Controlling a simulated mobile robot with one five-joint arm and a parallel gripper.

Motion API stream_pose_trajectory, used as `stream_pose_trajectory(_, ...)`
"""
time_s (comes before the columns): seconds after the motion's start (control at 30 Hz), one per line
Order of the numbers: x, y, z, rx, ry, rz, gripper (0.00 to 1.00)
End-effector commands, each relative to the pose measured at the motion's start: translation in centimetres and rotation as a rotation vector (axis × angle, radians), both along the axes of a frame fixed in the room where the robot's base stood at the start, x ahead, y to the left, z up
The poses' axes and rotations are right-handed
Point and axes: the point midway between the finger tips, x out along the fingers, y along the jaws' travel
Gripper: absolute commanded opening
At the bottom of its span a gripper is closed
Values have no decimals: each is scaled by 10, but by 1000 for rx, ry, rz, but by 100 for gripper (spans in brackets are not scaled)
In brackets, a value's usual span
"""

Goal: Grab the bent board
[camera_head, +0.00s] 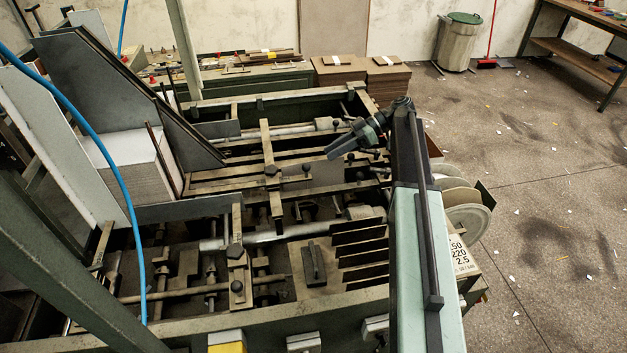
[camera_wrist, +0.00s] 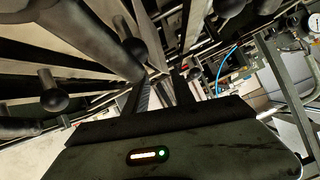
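My gripper (camera_head: 338,148) is over the middle of the feeder machine, pointing left and down. In the wrist view its two dark fingers (camera_wrist: 158,82) stand apart with nothing seen between them. A stack of greyboard (camera_head: 152,184) stands in the feeder's hopper at the left, well away from my gripper.
The machine's rods, bars and knobs (camera_head: 272,170) surround the space below my gripper. Dark knobs (camera_wrist: 54,101) and rollers show close in the wrist view. Board stacks (camera_head: 338,70) stand behind. A bin (camera_head: 459,42) and open floor (camera_head: 540,150) are at right.

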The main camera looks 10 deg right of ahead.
Motion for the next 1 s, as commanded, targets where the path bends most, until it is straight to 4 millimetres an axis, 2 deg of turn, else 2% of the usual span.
stream_pose_trajectory(0.23,-3,19,-13,0,-1,-3,31)
stream_pose_trajectory(0.43,-3,25,-17,0,0,-6,31)
stream_pose_trajectory(0.7,-7,62,-38,1,-1,-6,31)
stream_pose_trajectory(0.9,-6,63,-36,0,0,-8,31)
stream_pose_trajectory(0.93,-6,63,-36,0,0,-8,28)
stream_pose_trajectory(1.0,-6,63,-36,0,0,-8,8)
